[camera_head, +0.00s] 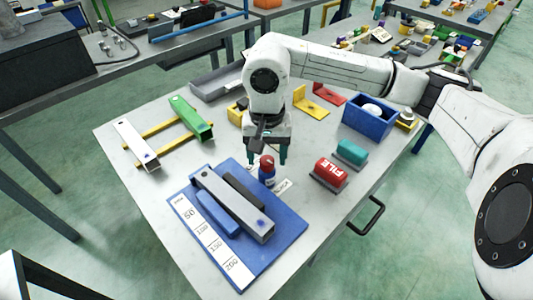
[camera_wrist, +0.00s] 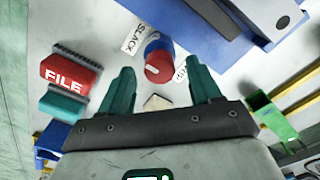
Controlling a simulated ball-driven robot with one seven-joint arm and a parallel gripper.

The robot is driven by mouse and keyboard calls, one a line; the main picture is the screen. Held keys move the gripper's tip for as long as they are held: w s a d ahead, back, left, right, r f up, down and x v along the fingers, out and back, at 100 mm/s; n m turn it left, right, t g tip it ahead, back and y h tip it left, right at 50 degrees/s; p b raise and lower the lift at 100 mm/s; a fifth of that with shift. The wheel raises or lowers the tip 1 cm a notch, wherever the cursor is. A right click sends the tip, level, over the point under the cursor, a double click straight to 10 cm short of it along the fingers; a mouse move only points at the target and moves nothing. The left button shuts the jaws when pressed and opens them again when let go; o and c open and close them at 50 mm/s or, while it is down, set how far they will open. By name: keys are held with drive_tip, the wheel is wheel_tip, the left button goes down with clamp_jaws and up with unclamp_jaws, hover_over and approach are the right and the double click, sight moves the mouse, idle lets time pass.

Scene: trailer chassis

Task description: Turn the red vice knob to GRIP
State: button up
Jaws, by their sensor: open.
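The red vice knob (camera_head: 267,163) sits on a blue round body beside the blue vice board (camera_head: 285,237). In the wrist view the knob (camera_wrist: 159,67) shows a short white mark on its face. A SLACK label (camera_wrist: 139,37) lies to its upper left; another label (camera_wrist: 181,70), partly hidden, lies to its right, apparently GRIP. My gripper (camera_head: 266,153) points down above the knob. In the wrist view its two green fingers (camera_wrist: 162,77) are open, one on each side of the knob, with gaps; I cannot tell their height over it.
A red FILE block (camera_head: 331,173) and a teal block (camera_head: 351,152) stand right of the knob. A grey bar (camera_head: 232,206) and a ruler strip (camera_head: 208,243) lie on the board. A green clamp piece (camera_head: 191,117) and a blue bin (camera_head: 370,122) stand farther back.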

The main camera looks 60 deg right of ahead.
drive_tip(key=shift+f, duration=0.5)
drive_tip(key=c, duration=1)
